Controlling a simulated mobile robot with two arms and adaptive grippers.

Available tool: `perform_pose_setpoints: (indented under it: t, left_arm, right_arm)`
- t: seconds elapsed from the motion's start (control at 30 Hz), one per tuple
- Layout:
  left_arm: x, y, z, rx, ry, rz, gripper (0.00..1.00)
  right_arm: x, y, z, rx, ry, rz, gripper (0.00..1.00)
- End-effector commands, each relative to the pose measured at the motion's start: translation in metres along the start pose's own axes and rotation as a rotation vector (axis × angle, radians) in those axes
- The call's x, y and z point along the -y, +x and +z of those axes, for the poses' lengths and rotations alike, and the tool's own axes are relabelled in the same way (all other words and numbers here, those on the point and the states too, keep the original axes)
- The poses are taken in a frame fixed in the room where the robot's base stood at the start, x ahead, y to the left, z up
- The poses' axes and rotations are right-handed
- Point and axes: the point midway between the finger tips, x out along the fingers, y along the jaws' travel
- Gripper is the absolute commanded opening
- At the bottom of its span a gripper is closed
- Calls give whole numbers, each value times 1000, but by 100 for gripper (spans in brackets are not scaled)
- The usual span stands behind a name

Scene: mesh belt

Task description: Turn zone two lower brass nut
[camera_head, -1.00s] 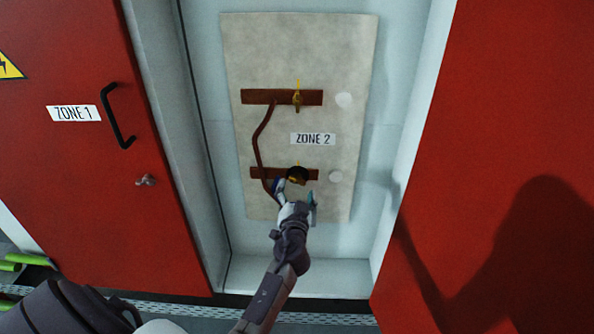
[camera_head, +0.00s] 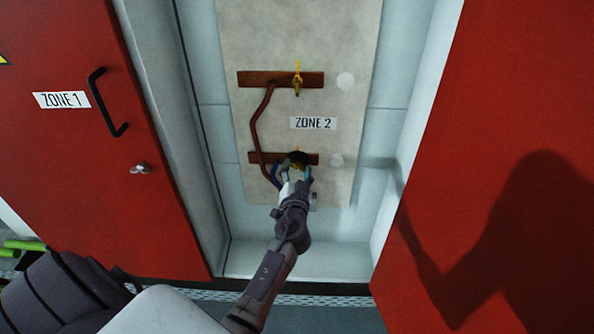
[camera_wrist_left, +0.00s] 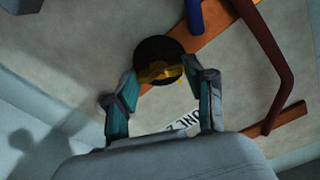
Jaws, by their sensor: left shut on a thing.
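The lower brass nut (camera_head: 298,167) sits on the lower copper bar (camera_head: 268,157) of the Zone 2 panel, with a dark round disc (camera_head: 297,156) around its stud. In the left wrist view the yellow brass nut (camera_wrist_left: 160,73) lies in front of the black disc (camera_wrist_left: 158,50). My left gripper (camera_head: 297,174) reaches up from below, its fingers on either side of the nut and shut on it. In the left wrist view its teal-padded fingers (camera_wrist_left: 161,84) frame the nut, and the contact itself is partly hidden. My right gripper is not in view.
An upper copper bar (camera_head: 260,79) carries another brass nut (camera_head: 297,85). A brown bent pipe (camera_head: 254,122) joins the bars at the left. A blue cable (camera_head: 275,180) hangs beside the gripper. Red doors, Zone 1 (camera_head: 70,180) and right (camera_head: 480,120), flank the recess.

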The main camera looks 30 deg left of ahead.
Motion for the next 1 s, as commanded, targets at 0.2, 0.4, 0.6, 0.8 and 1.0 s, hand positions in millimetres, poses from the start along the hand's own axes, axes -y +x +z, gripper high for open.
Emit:
perform_pose_setpoints:
  t: [0.2, 0.4, 0.6, 0.8, 1.0]
  left_arm:
    - [0, 0, 0, -1, 23, 1, 19]
    - [-1, 0, 0, -2, 112, 1, 19]
    - [-1, 0, 0, -2, 269, 0, 19]
    - [-1, 0, 0, -3, 460, 0, 19]
    - [-1, 0, -1, -3, 647, 0, 19]
  right_arm:
    - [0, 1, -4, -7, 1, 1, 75]
    - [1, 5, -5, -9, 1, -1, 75]
    - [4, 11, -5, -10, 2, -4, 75]
    - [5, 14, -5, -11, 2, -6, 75]
    - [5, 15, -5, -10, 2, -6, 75]
